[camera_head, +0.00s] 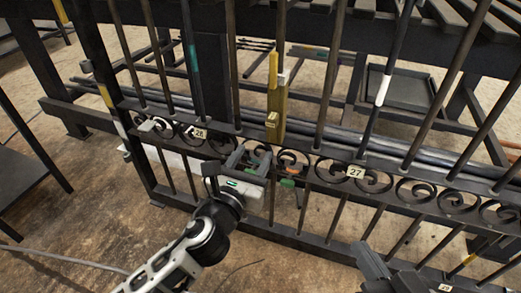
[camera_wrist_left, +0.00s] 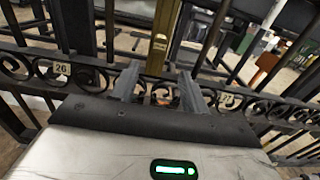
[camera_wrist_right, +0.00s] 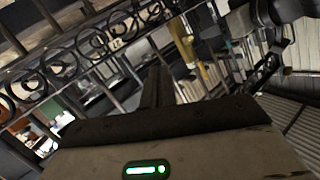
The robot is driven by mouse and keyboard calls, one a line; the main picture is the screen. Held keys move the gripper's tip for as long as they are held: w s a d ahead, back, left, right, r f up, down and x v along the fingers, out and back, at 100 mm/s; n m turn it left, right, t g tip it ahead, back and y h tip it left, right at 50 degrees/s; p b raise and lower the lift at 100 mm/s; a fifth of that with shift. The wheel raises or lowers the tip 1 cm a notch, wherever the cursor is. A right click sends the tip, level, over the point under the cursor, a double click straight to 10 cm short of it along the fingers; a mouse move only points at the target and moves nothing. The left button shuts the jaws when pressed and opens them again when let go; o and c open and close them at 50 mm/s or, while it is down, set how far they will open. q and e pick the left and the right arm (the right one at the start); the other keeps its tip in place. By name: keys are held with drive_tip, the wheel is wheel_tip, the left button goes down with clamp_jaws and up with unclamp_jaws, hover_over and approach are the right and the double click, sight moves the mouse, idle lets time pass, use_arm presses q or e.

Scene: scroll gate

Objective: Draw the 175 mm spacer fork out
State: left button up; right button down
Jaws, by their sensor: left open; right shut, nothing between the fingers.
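A yellow flat upright piece (camera_head: 278,101) with a small label stands against the gate bars above the scroll rail (camera_head: 330,170); its label is too small to read, so I cannot tell whether it is the 175 mm spacer fork. It also shows in the left wrist view (camera_wrist_left: 163,28). My left gripper (camera_head: 250,158) is open at the scroll rail, just below the yellow piece; in its wrist view the fingers (camera_wrist_left: 160,88) stand either side of the piece's lower end, with nothing clearly gripped. My right gripper (camera_head: 368,262) is shut and empty at lower right, apart from the gate.
Number tags 26 (camera_head: 200,133) and 27 (camera_head: 355,172) sit on the rail. Upright bars rise closely around the left gripper. Small orange and green items (camera_head: 287,183) show behind the gate. A dark table (camera_head: 25,150) stands at left; the lower-left floor is clear apart from a cable.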

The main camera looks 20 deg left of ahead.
sight(270, 125)
use_arm(q)
drive_tip(key=shift+w+d+b, duration=0.15)
drive_tip(key=shift+w+b, duration=0.15)
drive_tip(key=shift+w, duration=3.05)
drive_tip(key=shift+w+d+b, duration=0.1)
drive_tip(key=shift+w+b, duration=0.2)
drive_tip(key=shift+w, duration=3.05)
use_arm(e)
drive_tip(key=shift+a+r+m+y, duration=0.2)
drive_tip(key=shift+r+m+y, duration=0.05)
drive_tip(key=shift+m+y, duration=0.05)
use_arm(q)
drive_tip(key=c, duration=0.8)
drive_tip(key=shift+r, duration=0.2)
drive_tip(key=shift+c, duration=0.9)
drive_tip(key=shift+s, duration=0.1)
drive_tip(key=shift+s+a+f+p, duration=0.15)
drive_tip(key=shift+s+p, duration=0.6)
drive_tip(key=shift+s, duration=1.1)
use_arm(e)
drive_tip(key=shift+r, duration=0.7)
use_arm(q)
drive_tip(key=shift+s, duration=0.6)
use_arm(e)
drive_tip(key=shift+w+r, duration=0.1)
drive_tip(key=shift+r, duration=0.1)
